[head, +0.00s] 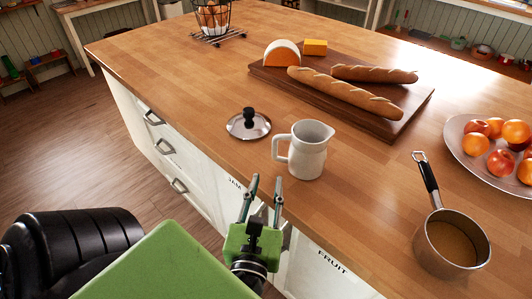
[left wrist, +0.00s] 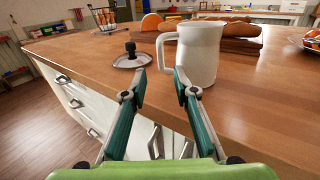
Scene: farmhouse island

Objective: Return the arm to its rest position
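My left gripper (head: 264,201) is at the near edge of the wooden island, just in front of the white pitcher (head: 305,150). Its two fingers are spread with nothing between them; they also show apart in the left wrist view (left wrist: 157,84). The pitcher stands upright on the counter, its handle toward the left, and looks apart from the fingers. A metal lid (head: 248,124) with a black knob lies left of the pitcher. My right gripper is in neither view.
A saucepan (head: 450,244) stands at the right near edge. A fruit platter (head: 470,150) is at the far right. A cutting board (head: 408,119) with bread and cheese lies behind the pitcher. A wire egg basket (head: 212,18) stands at the back left. The counter's left part is clear.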

